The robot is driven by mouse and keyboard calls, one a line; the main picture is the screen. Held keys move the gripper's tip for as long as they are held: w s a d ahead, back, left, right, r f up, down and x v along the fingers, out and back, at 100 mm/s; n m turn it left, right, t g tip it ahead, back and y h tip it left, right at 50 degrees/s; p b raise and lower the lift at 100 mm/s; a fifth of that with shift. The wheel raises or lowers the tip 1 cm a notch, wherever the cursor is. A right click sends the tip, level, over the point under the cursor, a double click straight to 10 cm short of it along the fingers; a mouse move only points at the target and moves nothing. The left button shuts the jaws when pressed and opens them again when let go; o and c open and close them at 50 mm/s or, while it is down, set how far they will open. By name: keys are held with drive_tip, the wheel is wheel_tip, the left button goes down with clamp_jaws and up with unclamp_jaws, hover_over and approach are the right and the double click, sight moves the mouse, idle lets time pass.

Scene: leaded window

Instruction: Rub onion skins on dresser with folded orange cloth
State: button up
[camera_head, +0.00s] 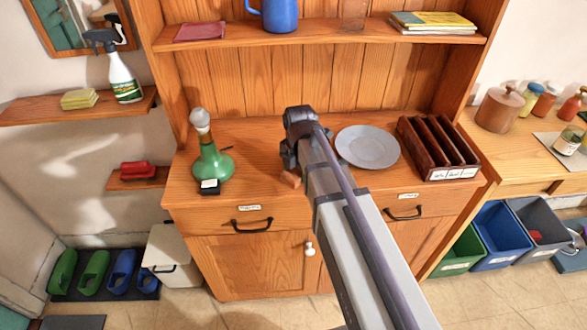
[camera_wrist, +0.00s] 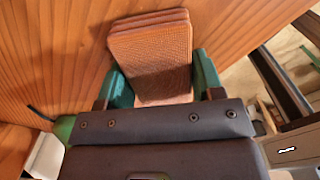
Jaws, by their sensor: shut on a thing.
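The wooden dresser (camera_head: 255,190) stands in the middle of the head view, with a worktop, drawers and a shelf above. My gripper (camera_head: 291,165) is over the left-centre of its worktop. In the wrist view my gripper (camera_wrist: 158,82) is shut on the folded orange cloth (camera_wrist: 152,48), a layered, woven pad between its teal fingers. A small corner of the cloth (camera_head: 290,180) shows below my gripper in the head view. The cloth is at or just above the wood; I cannot tell whether it touches. I make out no onion skins; my arm hides part of the worktop.
A green glass bottle (camera_head: 212,163) with a small black item at its foot stands left on the worktop. A grey plate (camera_head: 368,147) and a dark slotted rack (camera_head: 438,148) stand to the right. Bare wood lies between the bottle and my gripper.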

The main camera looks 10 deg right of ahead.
drive_tip(key=shift+w+d, duration=0.2)
drive_tip(key=shift+w, duration=1.05)
drive_tip(key=shift+w+d, duration=0.25)
drive_tip(key=shift+w, duration=1.05)
drive_tip(key=shift+w+d, duration=0.2)
drive_tip(key=shift+w, duration=1.05)
drive_tip(key=shift+s+d+f, duration=0.1)
drive_tip(key=shift+s+d, duration=0.2)
drive_tip(key=shift+d, duration=0.45)
drive_tip(key=shift+s+a, duration=0.15)
drive_tip(key=shift+s, duration=0.8)
drive_tip(key=shift+s+a, duration=0.1)
drive_tip(key=shift+s, duration=0.8)
drive_tip(key=shift+s+a+f, duration=0.1)
drive_tip(key=shift+s+a, duration=0.1)
drive_tip(key=shift+s, duration=0.75)
drive_tip(key=shift+s+a, duration=0.15)
drive_tip(key=shift+s, duration=0.8)
wheel_tip(320, 180, up, 6)
drive_tip(key=p, duration=0.5)
drive_tip(key=shift+w+p, duration=0.1)
drive_tip(key=shift+p, duration=0.2)
